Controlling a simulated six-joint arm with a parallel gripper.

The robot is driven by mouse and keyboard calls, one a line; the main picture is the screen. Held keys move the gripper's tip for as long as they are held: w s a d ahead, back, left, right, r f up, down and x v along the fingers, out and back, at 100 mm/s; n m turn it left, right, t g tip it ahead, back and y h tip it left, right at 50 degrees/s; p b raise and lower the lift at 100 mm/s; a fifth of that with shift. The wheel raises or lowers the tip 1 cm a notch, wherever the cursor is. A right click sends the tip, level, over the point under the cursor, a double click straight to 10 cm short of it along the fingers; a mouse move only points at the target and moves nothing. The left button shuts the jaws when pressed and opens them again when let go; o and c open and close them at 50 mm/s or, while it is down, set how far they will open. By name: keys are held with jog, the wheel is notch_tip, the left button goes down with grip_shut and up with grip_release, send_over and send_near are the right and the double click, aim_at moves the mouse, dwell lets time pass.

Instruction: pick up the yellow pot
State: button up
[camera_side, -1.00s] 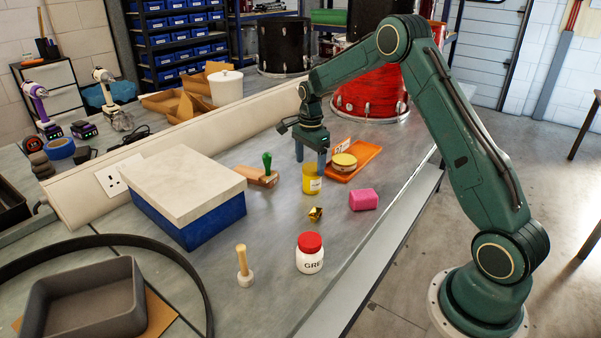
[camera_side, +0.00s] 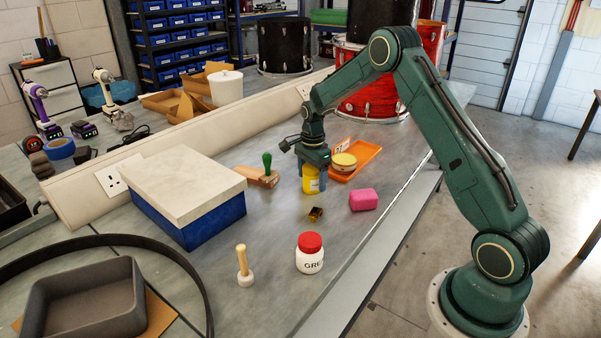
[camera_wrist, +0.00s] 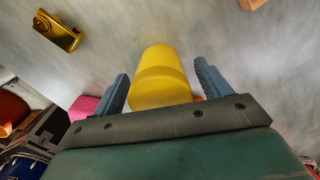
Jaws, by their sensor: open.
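The yellow pot (camera_side: 311,181) stands upright on the bench in the side view, with a pale label on its side. My gripper (camera_side: 313,166) is right above it and around its upper part, hiding its top. In the wrist view the yellow pot (camera_wrist: 160,78) lies between the two blue-grey fingers of my gripper (camera_wrist: 161,85). The fingers are apart, with a gap on each side of the pot.
An orange tray (camera_side: 365,155) holding a round yellow-lidded tin (camera_side: 343,162) stands close behind. A pink block (camera_side: 363,200), a small brass piece (camera_side: 315,214), a red-lidded jar (camera_side: 310,253) and a green-handled tool (camera_side: 267,163) are around it.

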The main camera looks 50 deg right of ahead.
jog(key=c, duration=1.1)
jog(key=shift+r, duration=0.1)
notch_tip(320, 180, up, 20)
dwell(0.4)
dwell(0.4)
